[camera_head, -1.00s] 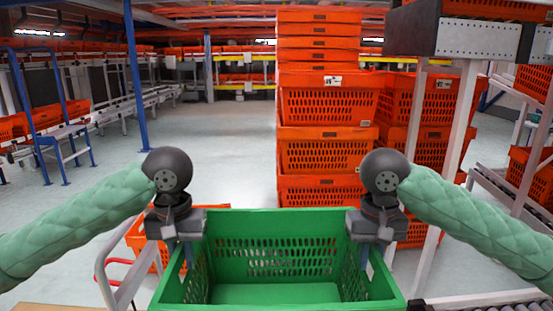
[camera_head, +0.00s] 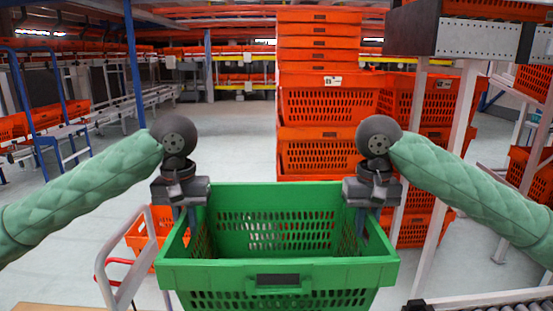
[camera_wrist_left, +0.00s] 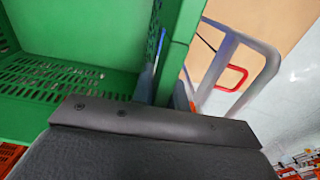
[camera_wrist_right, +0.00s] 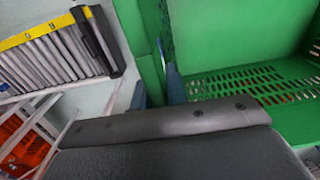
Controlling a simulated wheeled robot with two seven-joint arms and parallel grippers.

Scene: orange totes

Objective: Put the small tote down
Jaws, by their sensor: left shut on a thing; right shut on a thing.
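The small tote is green with slotted walls (camera_head: 278,273), empty inside, and shows at the bottom middle of the head view. My left gripper (camera_head: 188,213) is shut on its left side wall, and my right gripper (camera_head: 363,215) is shut on its right side wall. The tote hangs between both grippers in front of me, roughly level. In the left wrist view the tote wall (camera_wrist_left: 178,50) passes between the fingers. In the right wrist view the wall (camera_wrist_right: 152,70) does the same. The tips inside and outside the walls are partly hidden.
A tall stack of orange totes (camera_head: 320,105) stands behind the green tote. A roller conveyor (camera_head: 490,301) is at the lower right. A white cart frame with a red handle (camera_head: 125,270) and an orange tote (camera_head: 150,232) are at the left. A wooden surface (camera_head: 45,307) shows at the bottom left.

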